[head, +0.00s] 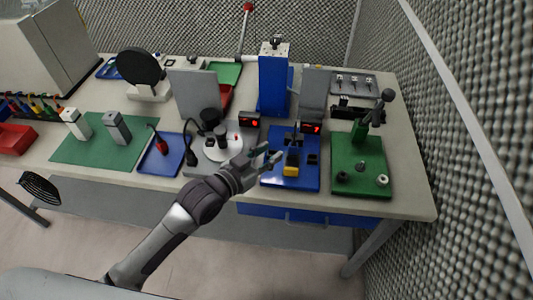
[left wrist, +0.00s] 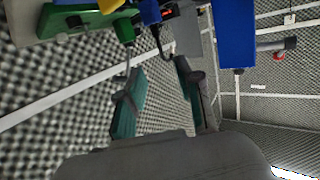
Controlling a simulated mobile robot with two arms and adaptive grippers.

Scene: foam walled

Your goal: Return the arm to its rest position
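My left arm (head: 175,225) reaches from the lower left of the head view over the front of the workbench. My left gripper (head: 272,154) is above the bench between the grey fixture (head: 208,160) and the blue fixture (head: 308,176). In the left wrist view its two green-grey fingers (left wrist: 158,85) stand apart, with nothing seen held between them. I cannot tell its exact height over the bench. My right gripper is in neither view.
A green fixture board (head: 345,180) is right of the blue one. A tall blue press (head: 273,82) stands behind. A blue tray (head: 160,160) and a green mat (head: 90,148) lie to the left. Foam walls (head: 450,180) close in the right side. Floor (head: 85,235) is free in front.

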